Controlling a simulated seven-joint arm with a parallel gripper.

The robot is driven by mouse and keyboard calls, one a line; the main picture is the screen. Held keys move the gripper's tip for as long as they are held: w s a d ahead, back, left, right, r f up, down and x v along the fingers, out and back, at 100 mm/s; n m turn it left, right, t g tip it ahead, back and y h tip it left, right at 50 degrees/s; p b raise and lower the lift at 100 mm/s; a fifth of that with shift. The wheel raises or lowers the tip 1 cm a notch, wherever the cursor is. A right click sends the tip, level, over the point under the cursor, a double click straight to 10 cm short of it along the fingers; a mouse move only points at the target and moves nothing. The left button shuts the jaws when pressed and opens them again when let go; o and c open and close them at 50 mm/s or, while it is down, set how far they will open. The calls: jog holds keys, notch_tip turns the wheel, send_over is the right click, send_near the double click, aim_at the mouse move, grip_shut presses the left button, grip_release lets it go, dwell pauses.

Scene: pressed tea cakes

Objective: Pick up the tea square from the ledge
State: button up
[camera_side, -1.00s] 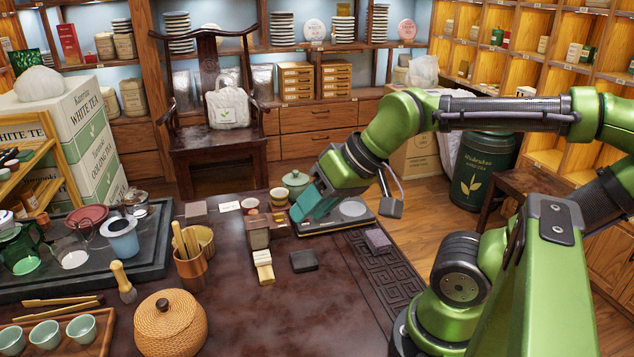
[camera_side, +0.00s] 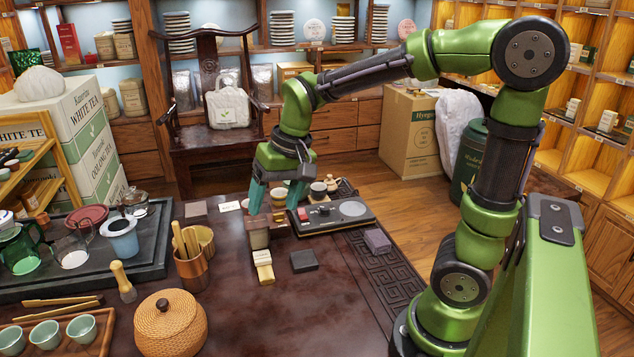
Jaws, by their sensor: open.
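Several small square blocks lie on the dark table (camera_side: 235,290). A brown block (camera_side: 257,232) stands beside a low wooden step (camera_side: 281,228), which looks like the ledge. A near-black square (camera_side: 304,261) lies flat in front, a purple-grey one (camera_side: 377,240) lies to the right, and a brownish one (camera_side: 196,209) lies back left. I cannot tell for sure which is the tea square. My gripper (camera_side: 276,204) points down with its teal fingers apart, above or just behind the step. Small cups (camera_side: 278,194) show between the fingers. Nothing is visibly held.
A dark flat device with a round plate (camera_side: 352,208) lies right of my gripper, with small cups (camera_side: 318,189) behind it. A cream-topped brush (camera_side: 262,258) lies in front of the brown block. A copper tool cup (camera_side: 192,270) and woven jar (camera_side: 170,325) stand left. The front right table is clear.

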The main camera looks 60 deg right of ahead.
jog(key=w+d+f+m+g+h, duration=0.1)
jog(key=w+d+f+m+g, duration=0.1)
jog(key=w+d+f, duration=0.35)
jog(key=m+g, duration=0.1)
send_over(262, 256)
jog(key=f, duration=0.8)
jog(key=shift+d, duration=0.3)
jog(key=shift+a+f, duration=0.15)
jog(key=shift+f, duration=1.35)
jog(key=shift+a+f, duration=0.15)
jog(key=shift+f, duration=1.3)
jog(key=shift+c, duration=0.4)
jog(key=c, duration=1)
jog(key=shift+c, duration=0.2)
jog(key=shift+r, duration=0.2)
